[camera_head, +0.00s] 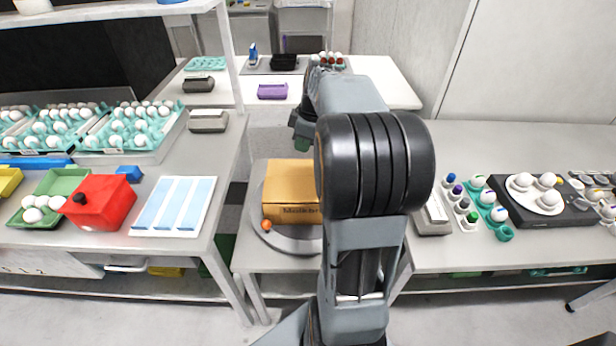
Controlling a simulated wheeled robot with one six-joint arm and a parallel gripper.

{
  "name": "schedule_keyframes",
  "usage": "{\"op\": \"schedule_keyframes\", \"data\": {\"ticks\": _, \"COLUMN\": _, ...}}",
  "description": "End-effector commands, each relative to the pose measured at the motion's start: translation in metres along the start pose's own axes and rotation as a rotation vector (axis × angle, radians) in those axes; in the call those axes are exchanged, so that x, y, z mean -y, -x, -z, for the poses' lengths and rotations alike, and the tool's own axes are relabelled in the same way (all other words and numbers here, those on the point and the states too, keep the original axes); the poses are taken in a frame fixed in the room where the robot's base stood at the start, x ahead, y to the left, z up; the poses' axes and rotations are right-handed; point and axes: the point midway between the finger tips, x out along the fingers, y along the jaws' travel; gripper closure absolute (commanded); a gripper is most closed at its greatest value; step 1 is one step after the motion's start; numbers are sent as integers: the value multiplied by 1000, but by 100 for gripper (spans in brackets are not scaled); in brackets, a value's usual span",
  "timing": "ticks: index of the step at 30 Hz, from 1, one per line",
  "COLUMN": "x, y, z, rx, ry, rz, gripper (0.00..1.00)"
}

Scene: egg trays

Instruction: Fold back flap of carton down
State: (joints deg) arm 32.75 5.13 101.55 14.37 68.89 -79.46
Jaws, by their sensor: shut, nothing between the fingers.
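A brown cardboard carton (291,190) sits on a round grey turntable (258,228) on the middle table. Its front face carries printed lettering, and its top looks mostly flat and closed from here. My arm covers its right side, and I cannot make out the back flap clearly. My gripper (302,145) points down just behind the carton's back edge, small and partly hidden by my arm. It is shut and empty. I cannot tell whether it touches the carton.
The left table holds egg trays (128,128), a red box (101,203) and a blue-striped white panel (174,206). The right table holds a grey carton (431,216), small bottles and a dark scale (542,205) with eggs.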

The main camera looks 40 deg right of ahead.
Motion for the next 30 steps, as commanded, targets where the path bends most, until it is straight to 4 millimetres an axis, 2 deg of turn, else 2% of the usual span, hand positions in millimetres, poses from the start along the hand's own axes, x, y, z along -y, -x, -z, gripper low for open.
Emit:
{"op": "schedule_keyframes", "data": {"ticks": 1, "x": -15, "y": -6, "z": -12, "rx": -10, "ry": 33, "rz": 9, "gripper": 100}}
{"op": "schedule_keyframes", "data": {"ticks": 3, "x": -30, "y": -8, "z": -22, "rx": -24, "ry": 87, "rz": 18, "gripper": 100}}
{"op": "schedule_keyframes", "data": {"ticks": 8, "x": -47, "y": -14, "z": -35, "rx": -44, "ry": 162, "rz": 26, "gripper": 100}}
{"op": "schedule_keyframes", "data": {"ticks": 14, "x": -48, "y": -40, "z": -36, "rx": -47, "ry": 182, "rz": 31, "gripper": 100}}
{"op": "schedule_keyframes", "data": {"ticks": 24, "x": -46, "y": -104, "z": -32, "rx": -47, "ry": 180, "rz": 29, "gripper": 100}}
{"op": "schedule_keyframes", "data": {"ticks": 30, "x": -48, "y": -130, "z": -36, "rx": -46, "ry": 178, "rz": 29, "gripper": 100}}
